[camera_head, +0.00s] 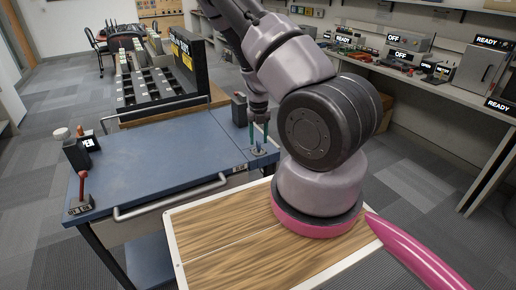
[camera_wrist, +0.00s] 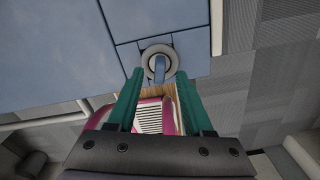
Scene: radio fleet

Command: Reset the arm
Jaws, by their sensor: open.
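My gripper (camera_head: 259,134) points down over the near right corner of the blue cart top (camera_head: 160,160). Its two green fingers are open and apart, with nothing held between them. In the wrist view my gripper (camera_wrist: 160,82) shows a grey ring-shaped piece (camera_wrist: 147,52) with a blue middle just beyond the fingertips, in the corner compartment of the cart. Whether the fingers touch it cannot be told. My arm hides part of the room behind it.
A dark upright block (camera_head: 239,109) stands at the cart's back right. A dark block (camera_head: 76,153) and a red-handled item (camera_head: 81,190) stand at its left edge. A slotted black rack (camera_head: 150,88) is behind. A long bench (camera_head: 420,88) with devices runs along the right. The cart's middle is clear.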

